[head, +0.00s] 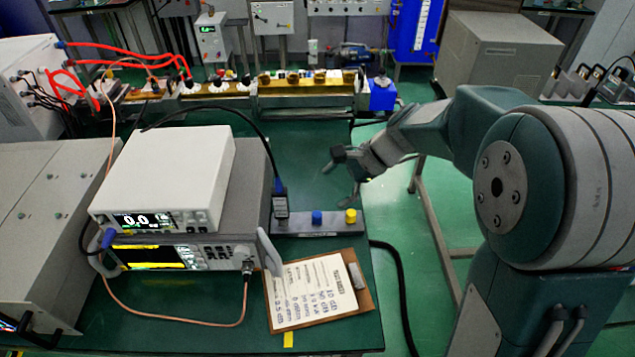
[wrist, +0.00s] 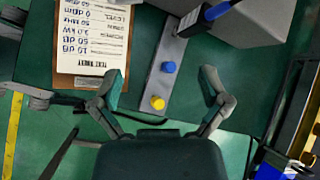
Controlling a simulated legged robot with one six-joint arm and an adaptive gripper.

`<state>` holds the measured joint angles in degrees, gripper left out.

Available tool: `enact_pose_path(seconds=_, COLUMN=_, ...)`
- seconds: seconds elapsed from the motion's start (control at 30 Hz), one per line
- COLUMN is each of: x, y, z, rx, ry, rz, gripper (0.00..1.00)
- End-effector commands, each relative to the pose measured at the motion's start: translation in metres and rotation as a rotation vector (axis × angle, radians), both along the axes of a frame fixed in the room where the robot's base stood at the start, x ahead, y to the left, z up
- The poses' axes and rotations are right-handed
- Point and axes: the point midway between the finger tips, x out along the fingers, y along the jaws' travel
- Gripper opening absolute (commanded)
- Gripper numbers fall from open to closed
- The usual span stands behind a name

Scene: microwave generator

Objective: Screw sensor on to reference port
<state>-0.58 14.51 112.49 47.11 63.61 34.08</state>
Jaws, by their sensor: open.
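A black sensor-like plug (head: 281,203) with a blue cable end stands at the left end of a grey block (head: 322,231). It also shows at the top of the wrist view (wrist: 193,22). The block carries a blue cap (head: 317,217) and a yellow cap (head: 351,216). Which fitting is the reference port is unclear; a cable connector (head: 247,268) sits on the lower instrument's front. My gripper (head: 350,165) is open and empty, above and beyond the block's right end. In the wrist view, the fingers of my gripper (wrist: 165,73) spread either side of the yellow-cap end, touching neither cap.
A white meter (head: 165,180) reading 0.0 sits on a grey instrument (head: 185,257) with a raised handle. A clipboard (head: 320,292) lies in front of the block. A dark cable runs from the meter to the plug. A bench with red-cabled equipment stands behind.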

Motion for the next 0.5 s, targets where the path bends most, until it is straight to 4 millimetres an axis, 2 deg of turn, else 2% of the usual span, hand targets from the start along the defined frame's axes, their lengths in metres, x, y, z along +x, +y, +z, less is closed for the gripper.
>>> enact_pose_path(seconds=0.03, x=0.012, y=0.007, z=-0.015, rx=0.038, ry=0.064, rz=-0.041, gripper=0.95)
enact_pose_path(seconds=0.23, x=0.054, y=0.031, z=-0.059, rx=0.183, ry=0.281, rz=-0.212, gripper=0.95)
enact_pose_path(seconds=0.37, x=0.069, y=0.036, z=-0.077, rx=0.240, ry=0.367, rz=-0.278, gripper=0.95)
enact_pose_path(seconds=0.5, x=0.074, y=0.038, z=-0.083, rx=0.263, ry=0.398, rz=-0.303, gripper=0.95)
